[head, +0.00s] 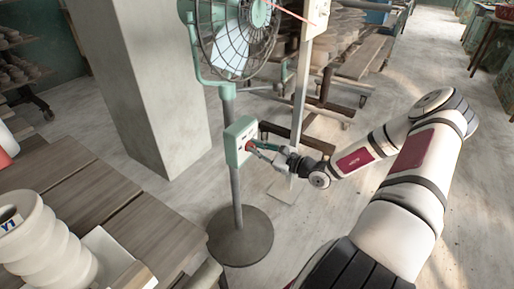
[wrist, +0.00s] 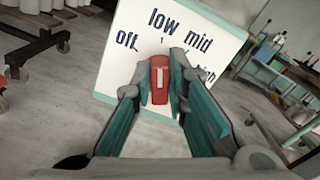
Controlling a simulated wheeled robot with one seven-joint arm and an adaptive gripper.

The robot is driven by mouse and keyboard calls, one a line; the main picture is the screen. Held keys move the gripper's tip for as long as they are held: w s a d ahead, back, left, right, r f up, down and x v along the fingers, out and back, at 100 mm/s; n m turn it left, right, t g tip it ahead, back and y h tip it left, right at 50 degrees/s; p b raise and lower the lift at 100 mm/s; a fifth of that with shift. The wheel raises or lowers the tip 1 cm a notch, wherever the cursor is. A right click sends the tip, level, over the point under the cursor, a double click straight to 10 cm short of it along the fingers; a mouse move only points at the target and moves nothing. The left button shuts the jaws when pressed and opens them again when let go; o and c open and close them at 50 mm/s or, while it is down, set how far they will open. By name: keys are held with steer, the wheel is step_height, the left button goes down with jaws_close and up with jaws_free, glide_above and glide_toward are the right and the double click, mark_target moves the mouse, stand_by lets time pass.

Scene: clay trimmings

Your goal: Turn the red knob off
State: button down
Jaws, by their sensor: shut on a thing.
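The red knob (wrist: 160,82) sits on the white face of the fan's control box (wrist: 120,62), with a white line along its front. The labels off, low, mid and high are printed around it; high is partly hidden by a finger. My gripper (wrist: 160,92) has one finger on each side of the knob and is shut on it. The white line looks roughly upright in the wrist view; I cannot tell which label it points at. In the head view my gripper (head: 257,149) reaches the box (head: 240,140) from the right.
The box is on the pole of a green standing fan (head: 236,35) with a round base (head: 240,235). A concrete pillar (head: 145,80) stands behind left. A wooden table (head: 110,205) with a white ribbed pot (head: 45,245) is at left. Open floor lies at right.

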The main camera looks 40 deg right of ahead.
steer(key=shift+s+a+f+n+p, duration=0.15)
steer(key=shift+n+p, duration=0.65)
steer(key=shift+n, duration=1.3)
steer(key=shift+w+a+f+n+p, duration=0.15)
steer(key=shift+n+p, duration=0.65)
steer(key=shift+n, duration=1.3)
steer(key=shift+s, duration=0.1)
steer(key=c, duration=1.6)
jaws_free()
steer(key=v, duration=1.2)
